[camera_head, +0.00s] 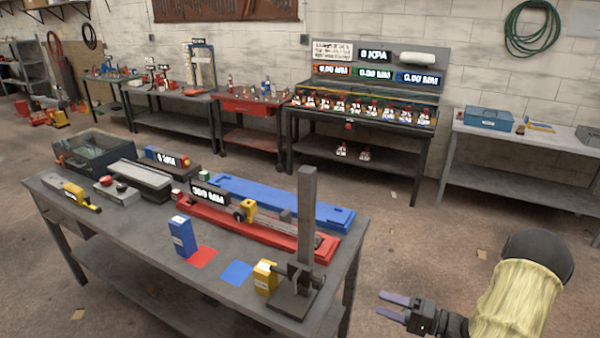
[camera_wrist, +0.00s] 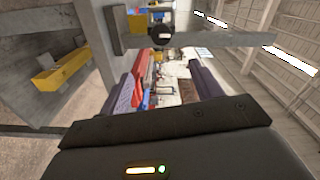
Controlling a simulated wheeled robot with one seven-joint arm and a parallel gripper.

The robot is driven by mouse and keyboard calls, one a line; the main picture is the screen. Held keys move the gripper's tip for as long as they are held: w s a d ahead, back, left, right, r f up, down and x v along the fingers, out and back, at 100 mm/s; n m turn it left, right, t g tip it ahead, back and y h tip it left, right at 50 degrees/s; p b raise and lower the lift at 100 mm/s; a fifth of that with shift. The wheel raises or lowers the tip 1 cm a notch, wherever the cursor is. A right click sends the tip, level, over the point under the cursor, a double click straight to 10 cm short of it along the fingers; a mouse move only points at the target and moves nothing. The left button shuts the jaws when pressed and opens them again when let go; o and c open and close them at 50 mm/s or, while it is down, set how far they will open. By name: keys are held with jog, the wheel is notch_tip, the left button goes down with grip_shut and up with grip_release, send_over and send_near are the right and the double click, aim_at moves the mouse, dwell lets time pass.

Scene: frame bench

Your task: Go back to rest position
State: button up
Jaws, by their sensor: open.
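My gripper (camera_head: 390,307) is at the lower right of the head view, off the right end of the near bench (camera_head: 120,225). Its two purple-grey fingers point left and are apart, with nothing between them. In the wrist view my gripper (camera_wrist: 165,85) also shows its fingers spread, with the bench's things seen beyond the gap. My arm's yellowish sleeve is at the right of the head view.
A dark upright post (camera_head: 307,230) on a base stands at the bench's right end, left of my gripper. A yellow block (camera_head: 264,279), a blue box (camera_head: 182,236) and a red rail (camera_head: 255,228) are on the bench. The floor (camera_head: 430,240) behind my gripper is mostly clear.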

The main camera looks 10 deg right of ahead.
jog(key=w+a+r+n+g+h, duration=0.1)
jog(key=w+a+r+n+h, duration=0.3)
jog(key=w+h, duration=0.65)
jog(key=s+a+r+g+h, duration=0.1)
jog(key=s+a+g, duration=0.1)
jog(key=s, duration=0.5)
jog(key=s+a+r+g+h, duration=0.1)
jog(key=s+a+r+g, duration=0.1)
jog(key=s+a, duration=0.3)
jog(key=s+a+r+n+g+h, duration=0.1)
jog(key=s+a+r+g, duration=0.1)
jog(key=s, duration=0.6)
jog(key=shift+s+a+r+g+h, duration=0.2)
jog(key=shift+s+a+g+h, duration=0.3)
jog(key=shift+a, duration=0.6)
jog(key=shift+w, duration=0.1)
